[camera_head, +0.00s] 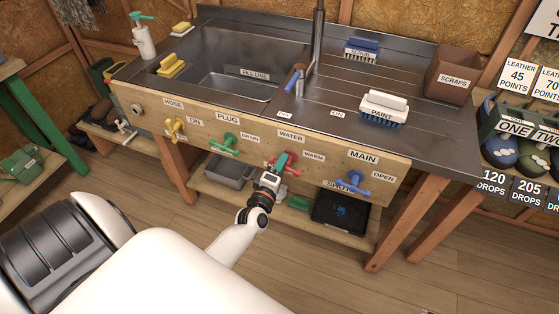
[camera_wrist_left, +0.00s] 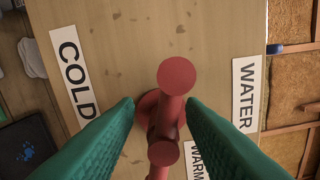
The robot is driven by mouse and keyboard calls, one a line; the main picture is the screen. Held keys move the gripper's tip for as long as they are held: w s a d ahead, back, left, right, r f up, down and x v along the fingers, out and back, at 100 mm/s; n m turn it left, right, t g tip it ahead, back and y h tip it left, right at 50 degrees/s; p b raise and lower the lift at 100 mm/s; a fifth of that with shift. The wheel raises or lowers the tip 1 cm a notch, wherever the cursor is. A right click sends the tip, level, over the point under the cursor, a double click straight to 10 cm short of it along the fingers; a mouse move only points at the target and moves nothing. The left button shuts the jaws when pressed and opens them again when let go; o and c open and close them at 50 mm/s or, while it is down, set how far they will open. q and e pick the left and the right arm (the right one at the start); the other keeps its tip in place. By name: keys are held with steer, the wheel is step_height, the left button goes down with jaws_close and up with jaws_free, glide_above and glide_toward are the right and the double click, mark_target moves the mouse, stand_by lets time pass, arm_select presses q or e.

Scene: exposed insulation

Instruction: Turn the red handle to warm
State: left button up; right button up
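The red handle (camera_wrist_left: 174,80) sits on the wooden front board of the sink bench, between the COLD label (camera_wrist_left: 75,72), the WATER label (camera_wrist_left: 245,95) and the WARM label (camera_wrist_left: 197,162). Its bar runs roughly up and down in the left wrist view, with a round knob at the upper end. My left gripper (camera_wrist_left: 162,103) has its green fingers open, one on each side of the handle, with visible gaps. In the head view my left gripper (camera_head: 281,162) covers much of the red handle (camera_head: 296,171). My right gripper is not in view.
A yellow handle (camera_head: 175,126) and a green handle (camera_head: 224,143) are to the left on the same board; a blue handle (camera_head: 352,182) is to the right. The steel sink (camera_head: 225,65) is above. A black tray (camera_head: 342,213) is on the shelf below.

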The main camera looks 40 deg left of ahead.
arm_select(q)
steer(key=v, duration=1.2)
steer(key=shift+b, duration=0.35)
steer(key=shift+d, duration=0.1)
